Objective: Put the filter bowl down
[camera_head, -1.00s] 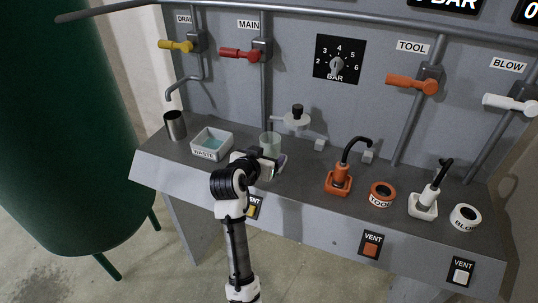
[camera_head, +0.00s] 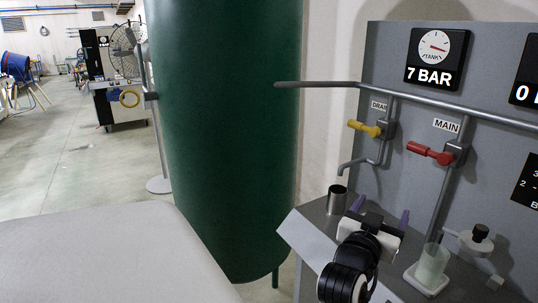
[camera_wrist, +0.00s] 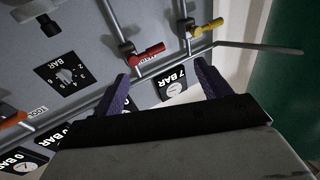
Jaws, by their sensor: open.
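The filter bowl (camera_head: 432,265), a clear greenish cup, stands upright on a white square base on the bench in the head view. The filter head (camera_head: 478,241) with its dark knob is on the panel just right of it. My gripper (camera_head: 381,211) is left of the bowl and apart from it. Its purple fingers are spread. In the wrist view my gripper (camera_wrist: 162,88) is open with nothing between the fingers, facing the panel. The waste tray cannot be made out; my gripper covers that part of the bench.
A steel cup (camera_head: 337,200) stands left of my gripper, below the drain spout (camera_head: 345,168). The yellow drain lever (camera_head: 364,128) and red main lever (camera_head: 430,153) are on the panel above. A green tank (camera_head: 225,120) stands to the left.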

